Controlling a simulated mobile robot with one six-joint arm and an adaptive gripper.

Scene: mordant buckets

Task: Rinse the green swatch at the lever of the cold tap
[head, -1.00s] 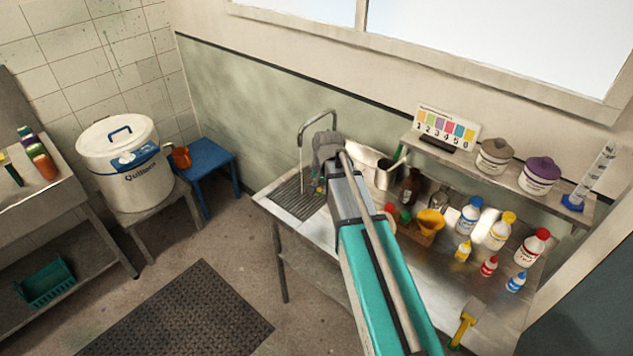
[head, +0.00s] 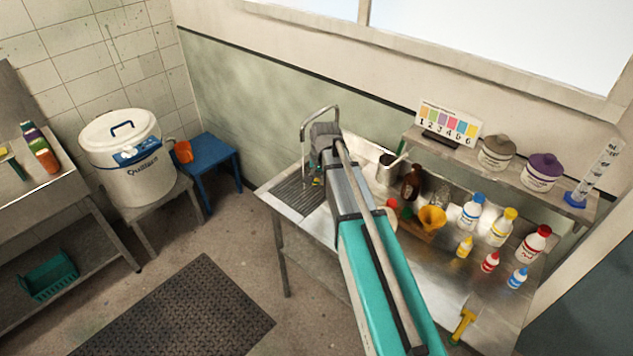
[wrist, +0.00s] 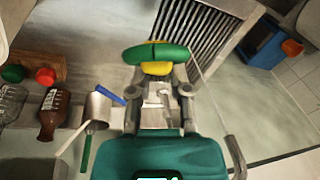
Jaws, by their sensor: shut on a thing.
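My gripper (wrist: 157,80) is shut on the green swatch (wrist: 155,53), a rounded green piece with a yellow part (wrist: 156,69) against it, held at the fingertips. In the wrist view it hangs over the metal counter beside the ribbed drainboard (wrist: 195,35). In the head view my gripper (head: 318,174) is largely hidden behind my arm, close to the arched metal tap (head: 303,140). A bent metal tube (wrist: 236,155), perhaps part of the tap, shows at lower right in the wrist view. I cannot make out the tap's lever.
A brown bottle (head: 411,183), an orange funnel (head: 432,218) and several small bottles crowd the counter to the right. A metal cup (wrist: 97,110) stands near my gripper in the wrist view. A shelf (head: 470,158) holds jars. A blue stool (head: 211,160) stands left of the counter.

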